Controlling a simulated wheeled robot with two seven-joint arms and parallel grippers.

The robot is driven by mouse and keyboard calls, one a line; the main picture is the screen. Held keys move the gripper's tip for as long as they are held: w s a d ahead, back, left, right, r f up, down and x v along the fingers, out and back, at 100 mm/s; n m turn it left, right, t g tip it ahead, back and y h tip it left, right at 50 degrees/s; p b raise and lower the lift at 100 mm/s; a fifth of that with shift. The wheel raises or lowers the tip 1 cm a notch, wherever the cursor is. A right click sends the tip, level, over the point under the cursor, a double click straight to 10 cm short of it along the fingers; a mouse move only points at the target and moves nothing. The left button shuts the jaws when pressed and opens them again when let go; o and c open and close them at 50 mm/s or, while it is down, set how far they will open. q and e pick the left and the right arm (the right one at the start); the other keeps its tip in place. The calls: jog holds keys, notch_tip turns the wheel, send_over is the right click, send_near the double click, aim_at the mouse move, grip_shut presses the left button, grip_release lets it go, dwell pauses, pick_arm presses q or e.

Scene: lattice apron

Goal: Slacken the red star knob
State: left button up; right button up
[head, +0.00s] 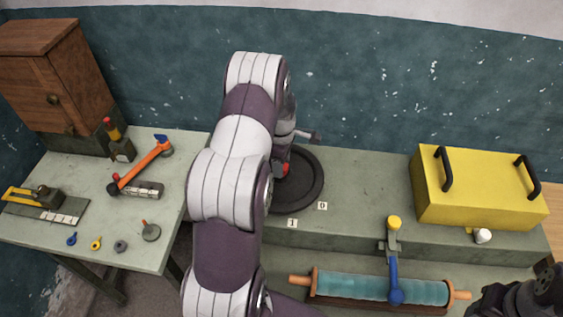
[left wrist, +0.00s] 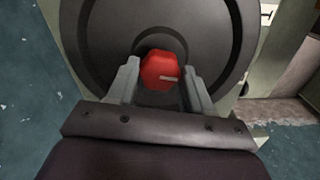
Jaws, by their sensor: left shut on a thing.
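The red star knob (head: 285,169) sits at the middle of a dark round disc (head: 312,196) on the grey-green bench, partly hidden behind my left arm. My left gripper (head: 287,158) is over it, its fingers mostly hidden in the head view. In the left wrist view the red knob (left wrist: 160,70), with a pale mark on its face, is between the two grey fingers of my left gripper (left wrist: 161,82), which is shut on it. A dark part of my right arm (head: 520,300) shows at the lower right corner; its fingers cannot be made out.
Small tiles marked 1 (head: 292,223) and 0 (head: 322,205) lie beside the disc. A yellow box with black handles (head: 480,190), a blue-handled clamp (head: 394,265) and a teal roller (head: 350,285) are to the right.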

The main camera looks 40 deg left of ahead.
pick_arm(q)
jog(key=shift+n, duration=0.7)
jog(key=o, duration=0.8)
jog(key=shift+o, duration=1.2)
jog(key=shift+a+f, duration=0.1)
